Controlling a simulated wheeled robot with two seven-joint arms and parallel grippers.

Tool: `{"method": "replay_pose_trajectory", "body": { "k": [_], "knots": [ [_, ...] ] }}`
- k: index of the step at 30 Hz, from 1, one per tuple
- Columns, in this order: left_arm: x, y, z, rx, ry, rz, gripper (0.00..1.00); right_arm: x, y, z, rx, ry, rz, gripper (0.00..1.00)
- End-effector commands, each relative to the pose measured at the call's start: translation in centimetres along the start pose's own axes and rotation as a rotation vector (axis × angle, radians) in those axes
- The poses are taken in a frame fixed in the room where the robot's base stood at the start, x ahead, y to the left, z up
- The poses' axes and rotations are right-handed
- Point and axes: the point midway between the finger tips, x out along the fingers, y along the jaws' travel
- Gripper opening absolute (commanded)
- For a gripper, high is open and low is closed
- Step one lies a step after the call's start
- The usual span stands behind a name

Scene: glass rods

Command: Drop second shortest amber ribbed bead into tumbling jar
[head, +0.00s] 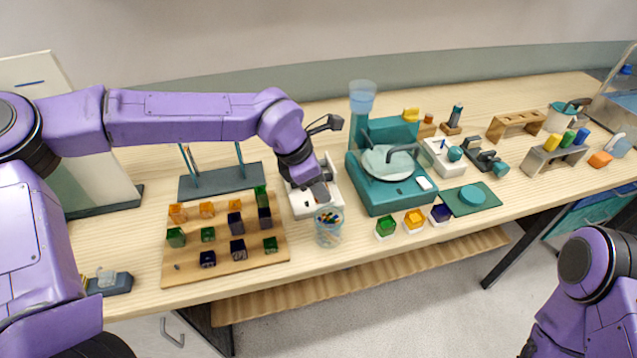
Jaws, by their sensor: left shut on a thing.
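Amber ribbed beads of differing heights stand in the back row of a wooden board (225,277): one at the left (177,213), one in the middle (206,209) and one at the right (235,205). A clear jar (329,240) with small multicoloured pieces inside stands right of the board, near the table's front edge. My left gripper (322,200) points down just above the jar's mouth. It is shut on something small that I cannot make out. My right arm shows at the lower right, but its gripper is out of view.
Green and dark blue beads share the board. A white device (301,203) stands behind the jar, a teal machine (395,197) to its right. Green (386,226), amber (414,219) and dark blue (441,213) blocks sit on white bases at the front edge.

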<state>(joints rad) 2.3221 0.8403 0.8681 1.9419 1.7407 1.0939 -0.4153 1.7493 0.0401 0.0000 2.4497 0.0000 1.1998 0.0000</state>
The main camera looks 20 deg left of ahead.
Motion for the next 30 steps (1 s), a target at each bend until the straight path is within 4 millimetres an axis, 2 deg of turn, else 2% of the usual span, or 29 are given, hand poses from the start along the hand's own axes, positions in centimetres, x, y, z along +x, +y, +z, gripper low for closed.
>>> {"method": "replay_pose_trajectory", "body": {
  "k": [6,7,9,17,20,23,30],
  "knots": [
    [0.1,0.1,0.1,0.002,0.000,-0.001,0.03,0.0,0.0,0.0,0.000,0.001,-0.001,1.00],
    [0.1,0.1,0.1,0.002,0.000,-0.001,0.40,0.0,0.0,0.0,0.000,0.001,0.000,1.00],
    [0.1,0.1,0.1,0.002,0.000,-0.001,0.62,0.0,0.0,0.0,0.000,0.000,0.000,1.00],
    [0.1,0.0,0.1,0.001,0.000,-0.001,0.63,0.0,0.0,0.0,0.000,0.001,0.000,1.00],
    [-0.6,0.1,0.1,0.000,-0.002,0.001,0.63,0.2,0.0,0.1,0.000,0.001,0.000,1.00],
    [-2.3,0.1,0.1,0.001,-0.005,0.003,0.63,0.6,-0.1,0.2,0.000,0.001,0.000,1.00],
    [-8.0,0.1,0.0,0.000,-0.005,0.002,0.63,1.4,-0.1,0.6,0.000,0.001,0.000,1.00]
  ]
}}
